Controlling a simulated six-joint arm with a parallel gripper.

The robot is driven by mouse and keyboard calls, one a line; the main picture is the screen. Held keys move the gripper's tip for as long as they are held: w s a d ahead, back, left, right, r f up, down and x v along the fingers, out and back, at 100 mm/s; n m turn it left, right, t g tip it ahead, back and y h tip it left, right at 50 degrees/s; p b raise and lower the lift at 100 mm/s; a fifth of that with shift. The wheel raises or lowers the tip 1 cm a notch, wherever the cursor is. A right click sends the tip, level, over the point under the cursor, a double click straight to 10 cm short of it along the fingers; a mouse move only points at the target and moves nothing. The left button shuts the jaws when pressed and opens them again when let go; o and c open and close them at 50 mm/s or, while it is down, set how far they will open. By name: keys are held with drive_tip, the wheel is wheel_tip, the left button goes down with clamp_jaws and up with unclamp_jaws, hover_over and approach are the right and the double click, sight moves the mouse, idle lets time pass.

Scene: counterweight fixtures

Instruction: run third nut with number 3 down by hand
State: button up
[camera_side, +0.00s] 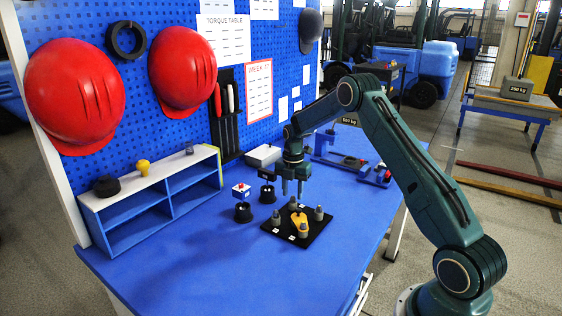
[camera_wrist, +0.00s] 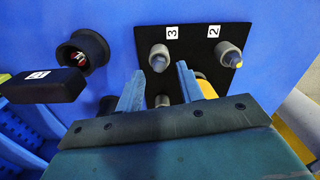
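In the wrist view, a black plate (camera_wrist: 190,38) carries white labels reading 3 and 2. A grey stud or nut (camera_wrist: 158,57) stands beside the 3, and another with a yellowish tip (camera_wrist: 230,56) beside the 2. My gripper (camera_wrist: 160,76) is open, its blue-lit fingers apart, with the number 3 piece just beyond and between the tips. In the side view my gripper (camera_side: 292,192) hangs over the back of the black plate (camera_side: 285,240). A yellow piece (camera_side: 300,225) lies among several grey studs; the labels there are too small to read.
Two black round holders (camera_side: 243,212) stand left of the plate, with dark, white-labelled parts near them. A blue shelf (camera_side: 150,200) stands at the left, a pale box (camera_side: 264,156) behind. Blue fixtures (camera_side: 335,150) stand at the back right. The table front is clear.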

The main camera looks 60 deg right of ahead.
drive_tip(key=shift+f, duration=0.65)
drive_tip(key=shift+c, duration=0.3)
clamp_jaws()
